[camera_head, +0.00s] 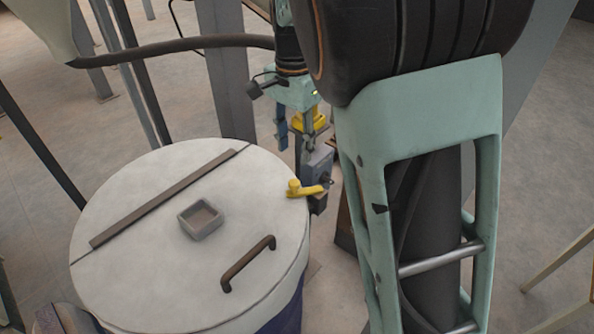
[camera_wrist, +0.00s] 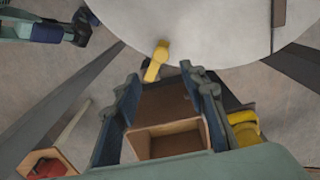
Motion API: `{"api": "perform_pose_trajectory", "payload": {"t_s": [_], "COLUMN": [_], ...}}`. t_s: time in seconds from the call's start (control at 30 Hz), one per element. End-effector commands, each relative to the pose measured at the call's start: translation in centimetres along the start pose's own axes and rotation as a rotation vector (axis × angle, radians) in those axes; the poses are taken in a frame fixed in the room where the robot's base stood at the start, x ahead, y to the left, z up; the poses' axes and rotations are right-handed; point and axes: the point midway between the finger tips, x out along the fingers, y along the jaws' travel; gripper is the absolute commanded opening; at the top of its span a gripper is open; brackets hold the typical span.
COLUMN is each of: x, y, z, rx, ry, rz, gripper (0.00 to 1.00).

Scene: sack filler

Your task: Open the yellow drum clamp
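The yellow drum clamp (camera_head: 305,189) is a small handle with a round knob, at the right rim of the white drum lid (camera_head: 150,260). In the wrist view the clamp (camera_wrist: 156,61) lies at the drum's edge, ahead of the fingertips. My gripper (camera_head: 296,148) hangs beyond and above the clamp in the head view. In the wrist view my gripper (camera_wrist: 162,78) has its two blue-backed fingers wide apart, with nothing held between them. The clamp appears apart from the fingers. The arm's large links hide part of the scene to the right.
The lid has a dark handle (camera_head: 248,263), a small square cup (camera_head: 201,218) and a long bar (camera_head: 165,196). Grey posts (camera_head: 226,75) stand behind the drum. An open wooden box (camera_wrist: 168,140) shows below, between the fingers, with a yellow object (camera_wrist: 243,128) to the right.

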Motion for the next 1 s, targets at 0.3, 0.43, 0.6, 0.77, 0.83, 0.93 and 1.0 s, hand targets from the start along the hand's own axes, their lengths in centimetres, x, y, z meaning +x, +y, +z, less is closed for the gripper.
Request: {"api": "perform_pose_trajectory", "payload": {"t_s": [0.3, 0.43, 0.6, 0.77, 0.83, 0.93, 1.0], "x": [6.0, 8.0, 9.5, 9.9, 9.9, 9.9, 9.9], "y": [-0.1, -0.1, -0.2, -0.2, -0.2, -0.2, -0.2], "z": [0.1, 0.1, 0.1, 0.0, 0.0, 0.0, 0.0], "rx": [-0.003, -0.003, -0.003, -0.003, -0.004, -0.004, -0.004], "ry": [-0.001, -0.001, 0.000, 0.001, 0.001, 0.001, 0.001], "rz": [0.001, 0.000, -0.003, -0.005, -0.005, -0.005, -0.005], "gripper": [0.39, 0.39, 0.39, 0.39, 0.39, 0.39, 0.32]}}
